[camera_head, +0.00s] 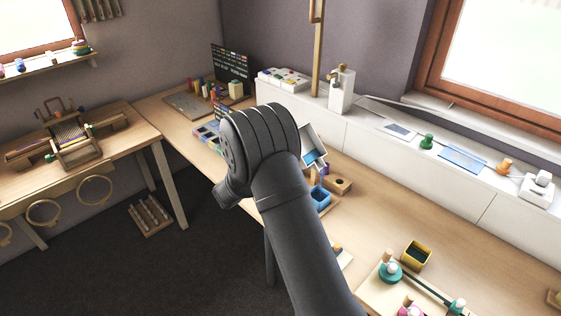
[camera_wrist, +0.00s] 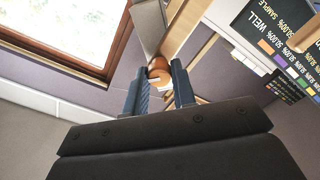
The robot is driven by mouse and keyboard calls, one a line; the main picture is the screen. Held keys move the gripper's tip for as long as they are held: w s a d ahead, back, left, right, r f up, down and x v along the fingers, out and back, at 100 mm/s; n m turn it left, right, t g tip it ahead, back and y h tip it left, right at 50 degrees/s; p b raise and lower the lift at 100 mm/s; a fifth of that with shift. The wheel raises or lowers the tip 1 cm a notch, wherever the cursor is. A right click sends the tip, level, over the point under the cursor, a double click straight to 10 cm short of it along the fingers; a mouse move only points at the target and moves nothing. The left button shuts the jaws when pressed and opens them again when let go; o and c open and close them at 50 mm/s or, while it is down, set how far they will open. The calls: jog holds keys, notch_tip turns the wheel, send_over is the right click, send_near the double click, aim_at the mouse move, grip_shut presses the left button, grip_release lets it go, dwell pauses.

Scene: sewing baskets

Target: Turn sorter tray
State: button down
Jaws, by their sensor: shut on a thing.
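My gripper (camera_wrist: 158,80) shows in the wrist view with its two blue-grey fingers closed on a small rounded brown knob (camera_wrist: 158,66) with a pale part below it. What the knob belongs to is not clear. In the head view my forearm and wrist hide the fingers. A tray with coloured compartments (camera_head: 206,134), probably the sorter tray, lies on the bench left of my wrist and is partly hidden by it. A white-rimmed tray or box with a light blue inside (camera_head: 314,146) shows tilted just right of my wrist.
A blue bin (camera_head: 320,199) and a wooden block with a hole (camera_head: 338,184) stand right of my arm. A yellow bin (camera_head: 416,254) is nearer the front. A black lettered board (camera_head: 231,70) stands behind; it also shows in the wrist view (camera_wrist: 281,40).

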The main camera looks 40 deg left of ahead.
jog(key=c, duration=1.2)
grip_release()
jog(key=shift+c, duration=0.2)
jog(key=shift+s, duration=0.15)
jog(key=s, duration=1.7)
jog(key=shift+s, duration=0.1)
jog(key=w, duration=1.7)
jog(key=shift+w, duration=0.25)
